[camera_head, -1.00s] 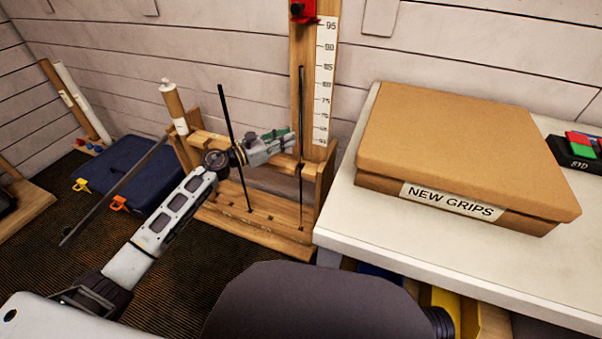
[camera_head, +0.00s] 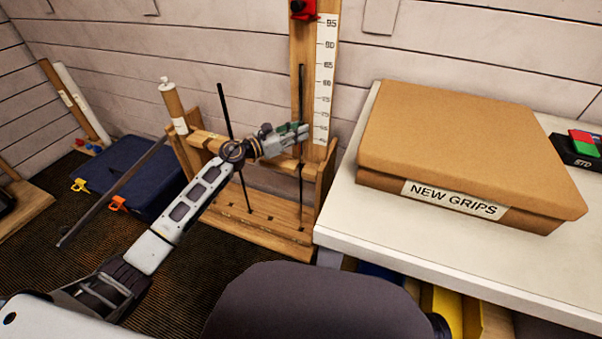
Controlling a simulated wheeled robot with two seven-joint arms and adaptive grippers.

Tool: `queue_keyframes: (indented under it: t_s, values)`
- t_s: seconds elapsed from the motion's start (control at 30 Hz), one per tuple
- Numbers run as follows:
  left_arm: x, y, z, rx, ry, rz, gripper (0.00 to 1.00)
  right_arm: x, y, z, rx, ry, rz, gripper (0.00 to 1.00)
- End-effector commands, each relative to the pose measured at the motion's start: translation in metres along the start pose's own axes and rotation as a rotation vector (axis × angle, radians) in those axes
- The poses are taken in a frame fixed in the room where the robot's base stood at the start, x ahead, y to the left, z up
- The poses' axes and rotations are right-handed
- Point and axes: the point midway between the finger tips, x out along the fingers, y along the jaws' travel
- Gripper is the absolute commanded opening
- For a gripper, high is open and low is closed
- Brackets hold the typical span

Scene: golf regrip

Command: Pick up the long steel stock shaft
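A long thin dark shaft (camera_head: 301,92) stands upright in the wooden rack, beside the height scale. A second dark shaft (camera_head: 225,110) stands in the rack further left, tilted slightly. My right gripper is out of view.
The wooden rack (camera_head: 270,236) stands on dark matting. A white bench (camera_head: 345,215) at the right bears a cardboard box (camera_head: 460,140) marked NEW GRIPS. A blue case (camera_head: 125,165) lies at left. The scale board (camera_head: 326,80) rises close behind the gripper.

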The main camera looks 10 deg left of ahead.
Motion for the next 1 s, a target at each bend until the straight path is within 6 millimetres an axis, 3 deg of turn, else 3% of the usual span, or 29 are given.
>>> queue_keyframes:
  t_s: [0.27, 0.4, 1.0]
  values:
    - [-0.0003, 0.0, 0.0, 0.0, 0.0, 0.0, 0.18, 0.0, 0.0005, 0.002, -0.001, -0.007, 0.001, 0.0]
    - [-0.0003, 0.0, 0.0, 0.0, 0.0, 0.0, 0.0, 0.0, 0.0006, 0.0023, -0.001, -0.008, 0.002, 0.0]
    - [-0.0016, -0.0007, 0.0041, 0.001, 0.0, 0.0, 0.0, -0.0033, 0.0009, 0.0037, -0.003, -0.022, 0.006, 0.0]
